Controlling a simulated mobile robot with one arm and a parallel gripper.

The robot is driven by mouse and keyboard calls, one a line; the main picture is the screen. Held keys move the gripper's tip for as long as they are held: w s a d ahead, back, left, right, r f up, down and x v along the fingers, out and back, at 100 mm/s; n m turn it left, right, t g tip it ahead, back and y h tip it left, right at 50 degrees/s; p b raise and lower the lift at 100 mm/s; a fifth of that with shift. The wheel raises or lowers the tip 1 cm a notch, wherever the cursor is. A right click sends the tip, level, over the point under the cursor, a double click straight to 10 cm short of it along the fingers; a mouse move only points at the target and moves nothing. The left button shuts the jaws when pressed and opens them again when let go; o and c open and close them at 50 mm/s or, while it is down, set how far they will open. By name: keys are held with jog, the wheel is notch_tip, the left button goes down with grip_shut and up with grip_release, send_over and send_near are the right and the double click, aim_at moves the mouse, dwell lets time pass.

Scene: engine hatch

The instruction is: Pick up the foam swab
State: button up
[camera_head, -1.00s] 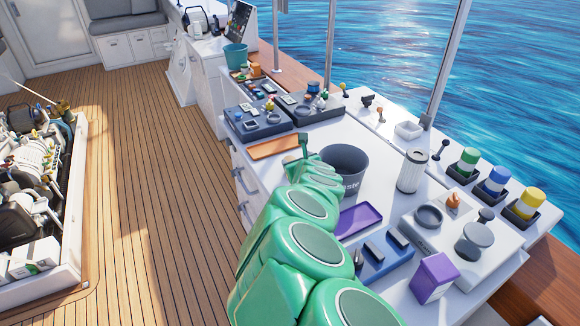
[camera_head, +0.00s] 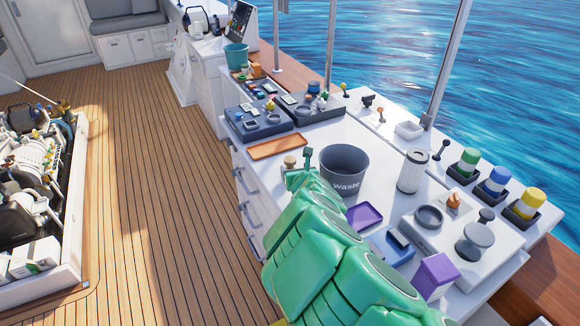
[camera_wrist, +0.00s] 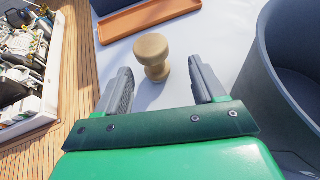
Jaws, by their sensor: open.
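A tan, mushroom-shaped piece with a round head and narrower foot, which looks like the foam swab (camera_wrist: 152,56), stands upright on the white counter. My gripper (camera_wrist: 160,68) is open and empty. In the wrist view its two grey fingers point toward the swab, one to each side, with the swab just ahead of the fingertips. Clear gaps show on both sides, and no contact shows. In the head view my green arm hides part of the counter in front.
A grey waste bin (camera_head: 345,172) stands close to the right of my gripper. An orange tray (camera_head: 278,146) lies just behind the swab. A purple tray (camera_head: 363,215), a blue tray (camera_head: 388,243) and a white filter cartridge (camera_head: 412,171) are further right. Bare counter surrounds the swab.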

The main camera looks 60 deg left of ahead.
aim_at(290, 168)
jog(key=shift+a+f, duration=0.1)
jog(key=shift+a, duration=0.05)
jog(key=shift+a+f, duration=0.4)
jog(key=shift+a, duration=0.35)
jog(key=shift+a+f, duration=0.35)
jog(key=shift+a, duration=0.35)
jog(key=shift+x, duration=0.95)
